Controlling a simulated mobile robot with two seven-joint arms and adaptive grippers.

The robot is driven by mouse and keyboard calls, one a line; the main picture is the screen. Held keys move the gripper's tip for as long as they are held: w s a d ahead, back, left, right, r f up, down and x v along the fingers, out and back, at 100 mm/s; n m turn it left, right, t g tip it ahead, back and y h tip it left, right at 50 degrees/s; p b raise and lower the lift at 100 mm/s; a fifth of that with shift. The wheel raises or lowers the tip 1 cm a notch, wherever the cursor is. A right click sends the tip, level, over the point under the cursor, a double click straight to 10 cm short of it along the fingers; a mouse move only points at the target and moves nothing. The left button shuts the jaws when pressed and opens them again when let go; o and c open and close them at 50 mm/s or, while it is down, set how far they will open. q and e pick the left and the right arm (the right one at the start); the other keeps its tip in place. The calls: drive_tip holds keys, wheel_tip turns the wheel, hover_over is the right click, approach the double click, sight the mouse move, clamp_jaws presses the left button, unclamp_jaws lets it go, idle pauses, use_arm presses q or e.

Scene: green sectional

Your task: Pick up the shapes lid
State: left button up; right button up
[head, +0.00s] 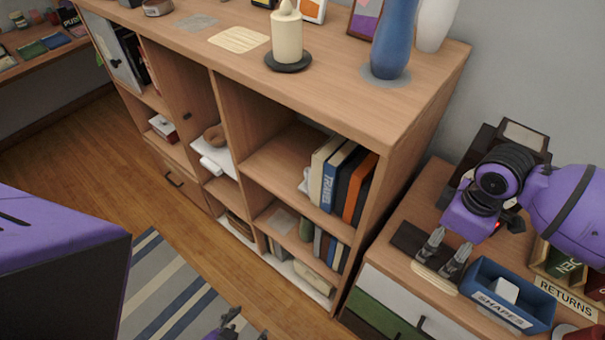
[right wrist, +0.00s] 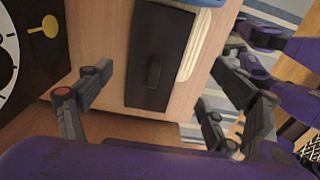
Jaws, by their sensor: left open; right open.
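A dark, flat rectangular panel with a raised grip in its middle, which looks like the lid, lies on the low cabinet top in the head view (head: 408,236). It also shows in the right wrist view (right wrist: 160,55). The blue box labelled SHAPES (head: 515,311) stands to its right, with a white block (head: 504,290) in it. My right gripper (head: 443,255) is open and empty, its fingertips beside the panel at its right. In the right wrist view the panel lies ahead, between the spread fingers. My left gripper (head: 232,322) is open at the bottom edge, partly cut off.
A cream strip (head: 434,279) lies at the cabinet's front edge. A box labelled RETURNS (head: 566,296) stands at the right. A dark box with a dial (right wrist: 12,65) stands close by. The tall shelf (head: 340,105) with a candle (head: 288,38) and blue vase (head: 393,40) rises at the left.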

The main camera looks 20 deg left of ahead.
sight(438, 248)
drive_tip(key=f, duration=0.5)
drive_tip(key=shift+w, duration=0.4)
drive_tip(key=c, duration=1.2)
